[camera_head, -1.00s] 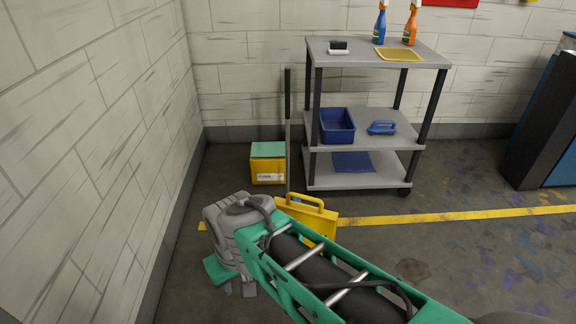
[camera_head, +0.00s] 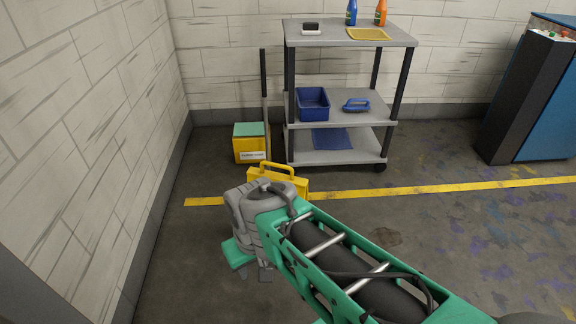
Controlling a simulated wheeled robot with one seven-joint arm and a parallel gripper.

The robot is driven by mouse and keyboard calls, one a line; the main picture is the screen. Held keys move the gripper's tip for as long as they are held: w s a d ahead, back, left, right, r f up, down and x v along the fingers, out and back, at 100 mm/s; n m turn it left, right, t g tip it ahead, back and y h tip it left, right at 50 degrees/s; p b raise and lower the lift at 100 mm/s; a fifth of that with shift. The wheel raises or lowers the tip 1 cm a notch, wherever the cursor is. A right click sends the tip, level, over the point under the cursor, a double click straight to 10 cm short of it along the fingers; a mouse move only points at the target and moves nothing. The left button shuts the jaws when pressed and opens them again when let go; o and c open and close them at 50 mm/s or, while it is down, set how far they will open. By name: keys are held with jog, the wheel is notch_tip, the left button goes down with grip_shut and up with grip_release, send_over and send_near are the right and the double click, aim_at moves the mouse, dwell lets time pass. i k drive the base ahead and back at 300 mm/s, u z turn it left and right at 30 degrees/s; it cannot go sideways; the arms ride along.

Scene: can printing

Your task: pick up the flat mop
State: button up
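The flat mop's dark upright handle (camera_head: 264,80) shows in the head view, standing at the left front corner of the grey cart. Its lower end is hidden behind a yellow object with a handle, so I cannot see the mop head. My gripper (camera_head: 254,275) is at the lower middle, pointing down, on the near side of the mop and apart from it in the picture. The arm's wrist covers most of the gripper. Small grey finger parts show beneath it, but their opening is unclear.
The grey cart (camera_head: 340,158) holds spray bottles, a blue bin (camera_head: 312,103) and a blue brush (camera_head: 356,105). A yellow box (camera_head: 250,150) with a green top stands left of the mop. The yellow handled object (camera_head: 290,187) stands before it.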

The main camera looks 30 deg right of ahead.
aim_at(262, 50)
jog(key=z, duration=1.9)
jog(key=i, duration=3.15)
jog(key=u, duration=4.85)
